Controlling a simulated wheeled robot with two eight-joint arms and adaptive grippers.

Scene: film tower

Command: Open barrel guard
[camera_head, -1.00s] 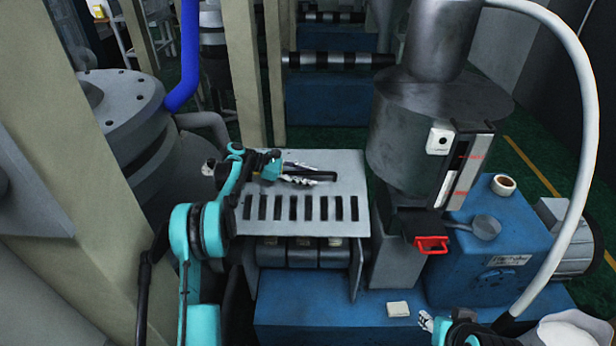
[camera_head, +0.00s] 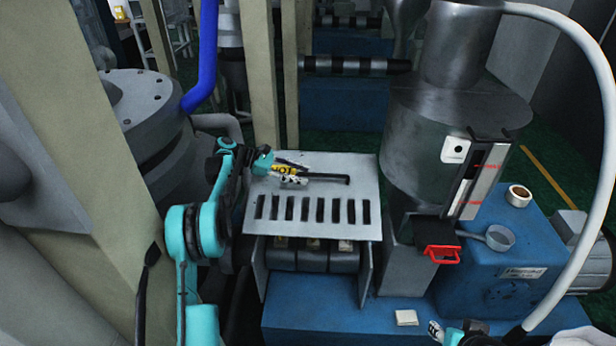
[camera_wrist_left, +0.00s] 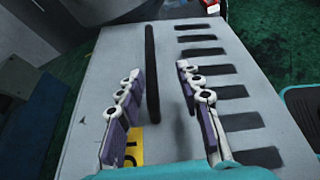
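The barrel guard (camera_head: 300,226) is a grey metal cover with a row of dark slots and a long black bar handle (camera_head: 335,178) on top. It lies flat over the barrel, closed. My left gripper (camera_head: 306,172) is over the guard at the handle's left end. In the left wrist view, its two fingers (camera_wrist_left: 160,72) are apart, with the near end of the handle (camera_wrist_left: 151,60) between them, closer to the left finger. Whether they touch it, I cannot tell. A yellow label (camera_wrist_left: 133,148) shows beside the left finger. Only a bit of my right gripper (camera_head: 436,330) shows at the bottom edge.
A metal hopper (camera_head: 445,130) stands right of the guard, with a red-handled part (camera_head: 441,254) below it. A white hose (camera_head: 607,110) curves down the right side. A beige post (camera_head: 85,170) stands close to my left arm. Dark barrel sections (camera_head: 313,256) show under the guard.

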